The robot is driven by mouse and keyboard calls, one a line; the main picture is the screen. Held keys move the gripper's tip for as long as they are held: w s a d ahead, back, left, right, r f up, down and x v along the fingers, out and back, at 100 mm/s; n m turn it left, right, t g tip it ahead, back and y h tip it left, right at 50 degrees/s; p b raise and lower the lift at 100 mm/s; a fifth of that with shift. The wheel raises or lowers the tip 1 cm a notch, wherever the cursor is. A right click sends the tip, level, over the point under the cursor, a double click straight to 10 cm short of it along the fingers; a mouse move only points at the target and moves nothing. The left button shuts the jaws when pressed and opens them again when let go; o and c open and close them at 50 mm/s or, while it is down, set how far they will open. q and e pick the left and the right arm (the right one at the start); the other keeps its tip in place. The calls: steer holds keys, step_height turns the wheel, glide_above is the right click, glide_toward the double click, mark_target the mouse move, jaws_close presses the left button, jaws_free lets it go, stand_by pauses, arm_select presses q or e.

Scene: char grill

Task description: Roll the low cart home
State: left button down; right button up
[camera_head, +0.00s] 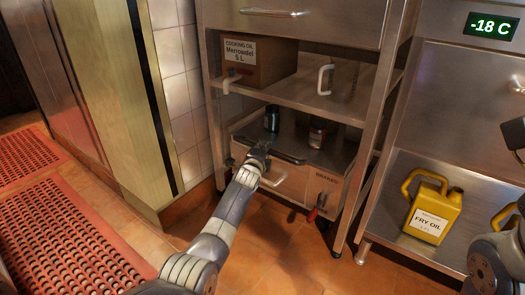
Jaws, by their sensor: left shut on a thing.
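The low cart (290,184) is a steel box under the lower shelf of the steel unit, with a dark bar handle (285,156) across its front top edge. A dark bottle (271,118) and a brown bottle with a label (317,133) stand on its top. My left gripper (261,152) is shut on the handle at its left part; the fingers partly hide it. My right arm shows at the right edge, with dark parts that may be its gripper (514,136); its jaw state is unclear.
A cooking oil carton (260,62) sits on the shelf (288,97) above the cart. A yellow fry oil jug (433,207) stands on the right steel shelf. Steel legs (350,185) flank the cart. Red mats (75,235) lie left; the tiled floor (275,250) in front is clear.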

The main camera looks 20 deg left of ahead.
arm_select(q)
steer(key=shift+w+r, duration=0.1)
steer(key=shift+r, duration=0.2)
steer(key=c, duration=1.7)
jaws_free()
steer(key=shift+w+f, duration=0.1)
steer(key=shift+o, duration=1.1)
steer(key=shift+w+d+f, duration=0.1)
steer(key=shift+d+f, duration=0.05)
steer(key=shift+s+a, duration=0.2)
steer(key=shift+s, duration=0.6)
steer(key=s+d+r, duration=0.1)
steer(key=s+r, duration=0.1)
steer(key=s, duration=0.8)
steer(key=shift+d, duration=0.15)
steer(key=shift+s, duration=0.1)
